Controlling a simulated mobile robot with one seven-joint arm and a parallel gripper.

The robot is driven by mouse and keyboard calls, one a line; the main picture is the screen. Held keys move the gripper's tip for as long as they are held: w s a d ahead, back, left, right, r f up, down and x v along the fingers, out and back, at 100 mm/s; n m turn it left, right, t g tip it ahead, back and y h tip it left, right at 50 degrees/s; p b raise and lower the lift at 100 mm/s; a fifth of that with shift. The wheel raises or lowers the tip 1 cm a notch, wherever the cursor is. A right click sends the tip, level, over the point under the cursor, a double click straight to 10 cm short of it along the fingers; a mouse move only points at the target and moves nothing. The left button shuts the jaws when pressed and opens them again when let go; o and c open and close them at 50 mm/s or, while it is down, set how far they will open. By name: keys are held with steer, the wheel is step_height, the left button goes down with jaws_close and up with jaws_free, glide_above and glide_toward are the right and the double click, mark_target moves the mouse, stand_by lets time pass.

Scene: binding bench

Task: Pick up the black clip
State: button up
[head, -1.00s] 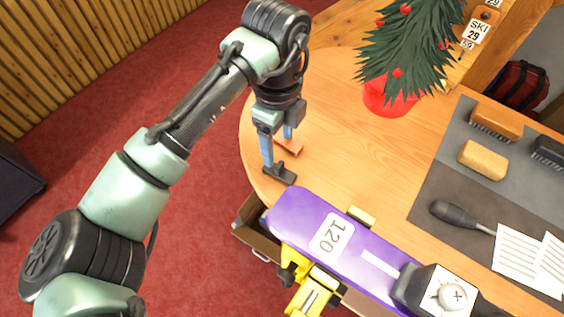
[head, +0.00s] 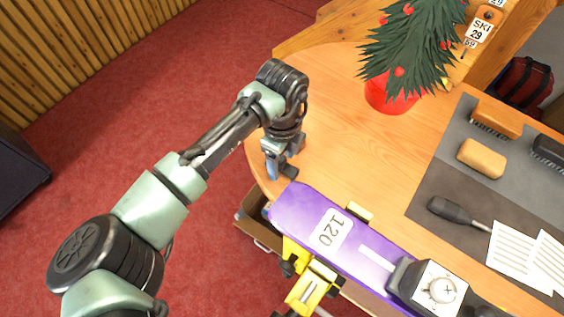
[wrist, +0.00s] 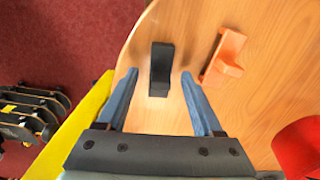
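The black clip (wrist: 160,68) lies on the wooden bench top near its rounded edge. In the wrist view it sits between the two blue fingertips of my gripper (wrist: 160,76), with a gap on each side. My gripper is open and holds nothing. In the head view my gripper (head: 281,168) points down over the clip, and only part of the black clip (head: 290,172) shows beside the near finger. The far finger is mostly hidden there.
An orange clip (wrist: 226,56) lies just right of the right finger in the wrist view. A purple ski or board (head: 345,243) in a yellow vise (head: 312,286) is close by. A red pot (head: 390,97) with a small tree stands farther back.

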jaws_close()
